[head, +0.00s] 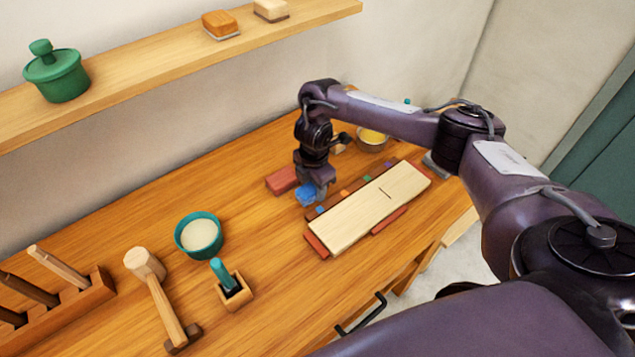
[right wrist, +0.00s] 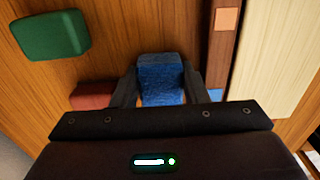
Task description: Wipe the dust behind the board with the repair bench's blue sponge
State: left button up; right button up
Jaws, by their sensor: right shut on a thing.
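My right gripper (head: 312,184) points down at the back of the bench, just behind the left part of the pale board (head: 370,208). It is shut on the blue sponge (head: 305,196); in the right wrist view the sponge (right wrist: 162,78) sits between both fingers. The sponge is low over the wood; I cannot tell whether it touches. The board lies flat, with a dark rail with coloured squares (right wrist: 227,19) along its back edge. No dust can be made out. My left gripper is out of view.
A red block (head: 282,180) lies left of my right gripper. A green block (right wrist: 50,35) shows in the wrist view. A teal bowl (head: 199,235), mallet (head: 158,300) and small holder (head: 233,290) stand left. A yellow-filled bowl (head: 372,139) is behind. A shelf (head: 150,75) hangs above.

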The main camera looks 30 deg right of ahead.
jog(key=shift+r+p, duration=0.65)
jog(key=shift+p, duration=0.1)
notch_tip(320, 180, up, 5)
jog(key=p, duration=0.4)
jog(key=shift+f, duration=0.2)
